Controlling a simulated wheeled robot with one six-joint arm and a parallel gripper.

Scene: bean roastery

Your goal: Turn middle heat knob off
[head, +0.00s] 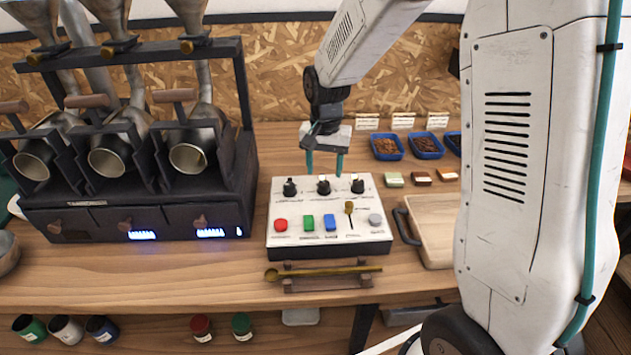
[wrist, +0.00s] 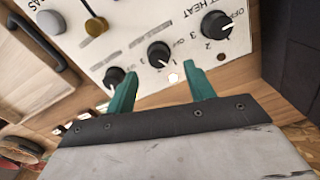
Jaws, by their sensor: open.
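The control box (head: 277,241) has a white top with three black heat knobs in a row along its back. The middle heat knob (head: 323,184) stands between the left knob (head: 289,187) and the right knob (head: 357,184). My gripper (head: 324,171) is open and empty, with its teal fingers pointing down just above and behind the middle knob. In the wrist view the middle knob (wrist: 158,54) lies ahead of the gap between my fingertips (wrist: 161,75), apart from them. Its white pointer shows, but I cannot tell its exact setting.
The box also carries red, green, blue and grey buttons and a brass lever (head: 349,208). A roaster (head: 84,220) stands left, with blue glow under its middle and right drums. A wooden board (head: 432,225) lies right; a brass spoon (head: 325,272) lies in front.

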